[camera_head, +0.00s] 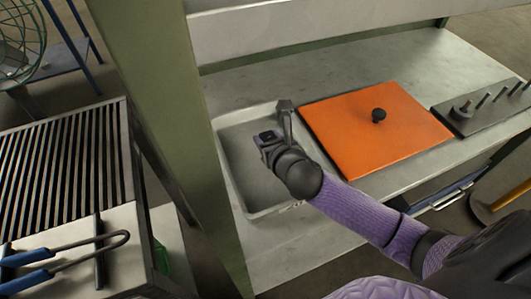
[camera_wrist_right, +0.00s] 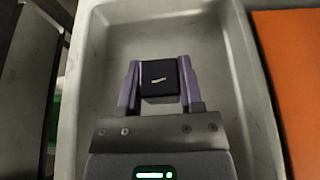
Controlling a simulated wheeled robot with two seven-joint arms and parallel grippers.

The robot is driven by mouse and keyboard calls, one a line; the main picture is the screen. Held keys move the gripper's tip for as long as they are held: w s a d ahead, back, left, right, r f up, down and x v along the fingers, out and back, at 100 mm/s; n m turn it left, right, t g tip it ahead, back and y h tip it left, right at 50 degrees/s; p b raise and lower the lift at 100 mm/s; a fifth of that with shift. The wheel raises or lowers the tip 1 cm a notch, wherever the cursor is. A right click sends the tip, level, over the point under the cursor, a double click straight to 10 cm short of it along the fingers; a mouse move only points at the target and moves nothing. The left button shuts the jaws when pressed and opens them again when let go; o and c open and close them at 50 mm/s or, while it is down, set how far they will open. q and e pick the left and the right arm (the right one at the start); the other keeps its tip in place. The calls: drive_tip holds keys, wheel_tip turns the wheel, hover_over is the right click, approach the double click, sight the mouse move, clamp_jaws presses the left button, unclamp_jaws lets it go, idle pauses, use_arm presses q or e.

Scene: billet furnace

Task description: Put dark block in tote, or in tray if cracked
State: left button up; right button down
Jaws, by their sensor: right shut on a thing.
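My right gripper (camera_head: 268,137) is over the inside of a pale grey open tray (camera_head: 227,160). It is shut on a small dark block (camera_wrist_right: 160,80), held between its two purple fingers. The block's visible face is black and square, with a short pale jagged streak near the middle. I cannot tell whether this streak is a crack or a surface mark. The right wrist view shows the tray floor around the block; whether the block touches the floor is unclear. My left gripper is not in view.
An orange panel (camera_head: 350,150) with a black knob lies right of the tray. A dark rack with upright pegs (camera_head: 480,107) stands further right. A green post (camera_head: 160,120) is left of the tray. Blue-handled tongs (camera_head: 40,262) lie by a slatted grate at left.

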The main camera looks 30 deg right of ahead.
wheel_tip(320, 180, down, 4)
drive_tip(key=shift+f+b, duration=0.1)
drive_tip(key=shift+b, duration=0.95)
drive_tip(key=shift+r, duration=0.25)
drive_tip(key=shift+f, duration=0.1)
drive_tip(key=c, duration=0.5)
unclamp_jaws()
drive_tip(key=shift+c, duration=0.2)
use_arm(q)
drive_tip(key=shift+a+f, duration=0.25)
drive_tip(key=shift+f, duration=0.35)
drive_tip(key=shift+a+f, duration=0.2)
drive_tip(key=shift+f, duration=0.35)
use_arm(e)
drive_tip(key=o, duration=0.3)
